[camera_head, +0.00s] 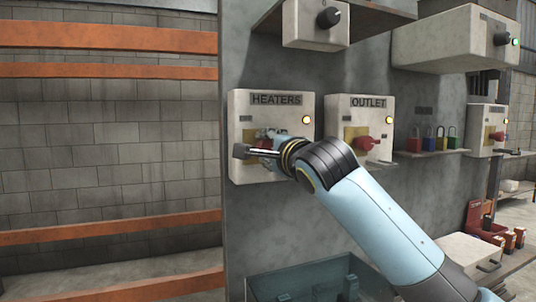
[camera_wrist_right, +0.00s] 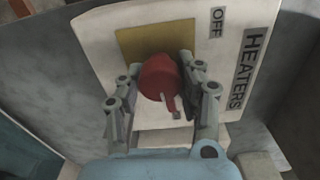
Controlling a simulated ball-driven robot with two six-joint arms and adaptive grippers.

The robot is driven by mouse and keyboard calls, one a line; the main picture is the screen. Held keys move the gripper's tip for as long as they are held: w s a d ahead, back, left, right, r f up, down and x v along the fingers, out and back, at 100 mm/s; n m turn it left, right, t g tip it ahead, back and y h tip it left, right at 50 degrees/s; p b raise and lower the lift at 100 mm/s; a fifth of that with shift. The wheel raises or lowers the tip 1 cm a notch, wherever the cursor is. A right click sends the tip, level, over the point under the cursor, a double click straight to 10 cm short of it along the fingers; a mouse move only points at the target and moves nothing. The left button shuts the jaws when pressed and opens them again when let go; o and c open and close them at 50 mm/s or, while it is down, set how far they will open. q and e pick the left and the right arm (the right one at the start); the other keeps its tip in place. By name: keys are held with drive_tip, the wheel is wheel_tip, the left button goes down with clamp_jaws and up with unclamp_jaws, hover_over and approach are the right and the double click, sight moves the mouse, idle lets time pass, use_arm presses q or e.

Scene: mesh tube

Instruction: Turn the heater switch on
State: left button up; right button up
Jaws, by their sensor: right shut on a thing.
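The heater switch is a red rotary knob (camera_wrist_right: 158,78) on a yellow plate (camera_wrist_right: 140,42), on a white box labelled HEATERS (camera_head: 245,108). The word OFF shows beside the plate in the right wrist view. A lit yellowish lamp (camera_head: 306,120) is at the box's right side. My right gripper (camera_wrist_right: 156,80) has its two fingers on either side of the red knob and is shut on it. In the head view my right gripper (camera_head: 262,148) covers most of the knob. My left gripper is in neither view.
An OUTLET box (camera_head: 368,102) with its own red knob (camera_head: 366,144) stands just to the right. A grey box with a black dial (camera_head: 328,18) juts out above. Coloured padlocks (camera_head: 440,138) sit on a shelf to the right. Orange rails (camera_head: 110,37) cross the brick wall at left.

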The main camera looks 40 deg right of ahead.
drive_tip(key=shift+f+m, duration=0.1)
drive_tip(key=shift+m, duration=0.4)
idle(0.3)
drive_tip(key=o, duration=1.2)
drive_tip(key=shift+s, duration=0.1)
drive_tip(key=v, duration=1.1)
drive_tip(key=shift+s, duration=0.4)
drive_tip(key=shift+f, duration=0.15)
